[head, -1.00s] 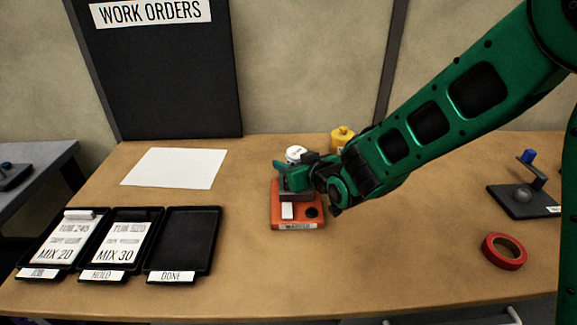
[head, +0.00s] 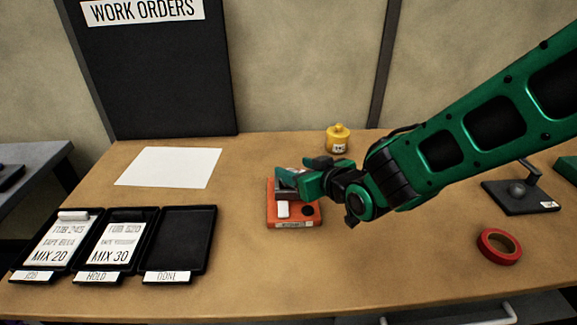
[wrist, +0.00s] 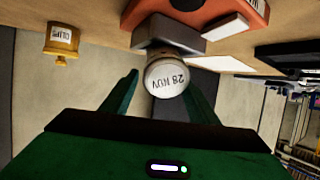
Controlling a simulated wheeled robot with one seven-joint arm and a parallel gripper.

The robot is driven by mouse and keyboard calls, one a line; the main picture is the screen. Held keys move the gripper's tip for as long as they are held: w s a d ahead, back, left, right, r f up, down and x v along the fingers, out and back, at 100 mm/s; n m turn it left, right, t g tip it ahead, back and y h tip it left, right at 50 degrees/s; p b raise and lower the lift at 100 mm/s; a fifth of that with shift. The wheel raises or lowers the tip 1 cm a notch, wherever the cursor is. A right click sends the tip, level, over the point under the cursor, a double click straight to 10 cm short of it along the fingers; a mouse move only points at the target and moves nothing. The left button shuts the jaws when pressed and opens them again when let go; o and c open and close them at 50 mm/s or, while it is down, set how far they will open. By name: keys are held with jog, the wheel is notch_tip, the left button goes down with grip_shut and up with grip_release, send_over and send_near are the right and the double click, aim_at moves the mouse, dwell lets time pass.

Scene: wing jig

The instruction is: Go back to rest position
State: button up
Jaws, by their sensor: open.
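My gripper (head: 290,180) is over the back part of an orange base (head: 292,216) on the bench. The base bears a white block and a dark round spot at its front.
A yellow bottle (head: 338,139) stands behind my gripper. A red tape roll (head: 499,247) and a black stand (head: 520,197) are at the right. Black trays (head: 181,240) and a white sheet (head: 168,167) are at the left. The front middle is clear.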

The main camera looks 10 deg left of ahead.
jog(key=v, duration=0.4)
jog(key=shift+s+d+r, duration=0.2)
jog(key=shift+s+d, duration=0.05)
jog(key=shift+s, duration=0.05)
jog(key=shift+d+r, duration=0.15)
jog(key=shift+r, duration=0.05)
jog(key=w+d+m+h, duration=0.25)
jog(key=w+d, duration=0.35)
jog(key=d, duration=0.6)
jog(key=s+d+f+m+g+h, duration=0.1)
jog(key=s+d+m+h, duration=0.15)
jog(key=d, duration=0.75)
jog(key=s+d+f+m+g+h, duration=0.1)
jog(key=s+d+m+h, duration=0.15)
jog(key=d, duration=0.75)
jog(key=s+d+m+g+h, duration=0.3)
jog(key=s+d+g, duration=0.1)
jog(key=s+d, duration=0.75)
jog(key=s+d+m+g+y, duration=0.1)
jog(key=s+d+m+g, duration=0.1)
jog(key=s, duration=0.5)
jog(key=s+d+m+g, duration=0.2)
jog(key=s, duration=0.5)
jog(key=shift+s+y, duration=0.35)
jog(key=shift+s, duration=0.05)
